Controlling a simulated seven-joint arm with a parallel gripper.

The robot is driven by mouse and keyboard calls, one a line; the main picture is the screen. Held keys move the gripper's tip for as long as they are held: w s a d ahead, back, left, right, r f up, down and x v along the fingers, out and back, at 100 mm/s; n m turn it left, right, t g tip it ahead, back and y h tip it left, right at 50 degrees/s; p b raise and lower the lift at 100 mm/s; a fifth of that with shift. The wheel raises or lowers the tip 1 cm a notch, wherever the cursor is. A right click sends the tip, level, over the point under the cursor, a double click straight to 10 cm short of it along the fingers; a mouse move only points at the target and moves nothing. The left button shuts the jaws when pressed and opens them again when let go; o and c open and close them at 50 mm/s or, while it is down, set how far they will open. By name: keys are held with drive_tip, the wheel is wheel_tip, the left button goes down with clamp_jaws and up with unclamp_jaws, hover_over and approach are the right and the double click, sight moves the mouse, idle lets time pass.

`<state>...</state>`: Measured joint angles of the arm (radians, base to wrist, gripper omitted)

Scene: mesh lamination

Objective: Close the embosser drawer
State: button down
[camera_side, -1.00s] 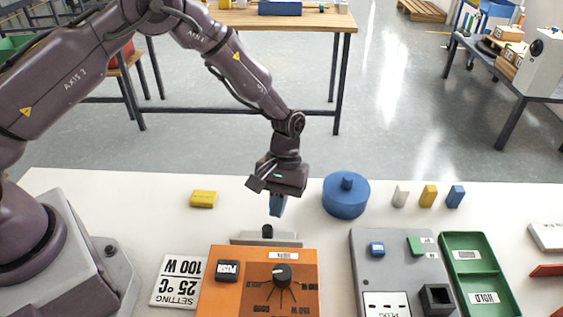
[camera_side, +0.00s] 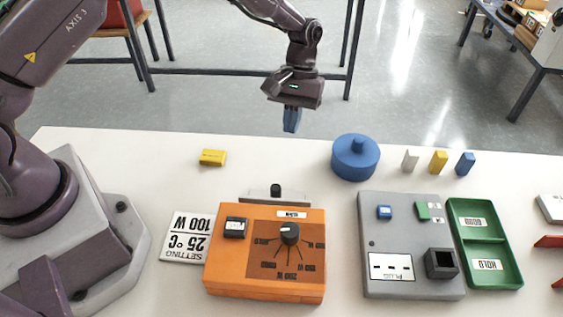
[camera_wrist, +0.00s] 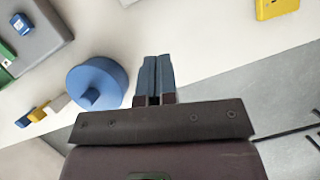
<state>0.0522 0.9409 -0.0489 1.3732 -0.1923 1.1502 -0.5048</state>
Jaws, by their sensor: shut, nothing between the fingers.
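The orange embosser (camera_side: 240,262) stands on the white table in the side view, with a dial and a black button on top. A pale grey drawer front (camera_side: 256,195) with a dark knob (camera_side: 276,189) shows along its far edge. The front looks close to the body, but the housing hides any gap, so I cannot tell how far it is out. My gripper (camera_side: 291,127) is shut and empty, raised near the table's far edge and apart from the knob. In the wrist view its blue fingers (camera_wrist: 154,75) lie together, and the embosser is out of view.
A blue round lidded pot (camera_side: 355,160) stands right of my gripper, with small blocks (camera_side: 438,161) beyond it. A yellow block (camera_side: 212,157) lies to the left. A grey plug panel (camera_side: 413,283) and green tray (camera_side: 486,244) are at right.

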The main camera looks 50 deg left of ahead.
sight(278, 190)
drive_tip(key=x, duration=0.7)
drive_tip(key=shift+s+d+f, duration=0.1)
drive_tip(key=shift+f, duration=0.15)
drive_tip(key=shift+s+d+r, duration=0.1)
drive_tip(key=shift+s+d, duration=0.2)
drive_tip(key=shift+s, duration=0.25)
drive_tip(key=shift+s+d+r, duration=0.1)
drive_tip(key=shift+s+d, duration=0.25)
drive_tip(key=shift+s, duration=0.15)
drive_tip(key=shift+s+d, duration=0.35)
drive_tip(key=shift+s, duration=0.25)
drive_tip(key=shift+s+d, duration=1.15)
drive_tip(key=shift+s, duration=0.05)
drive_tip(key=shift+f, duration=0.1)
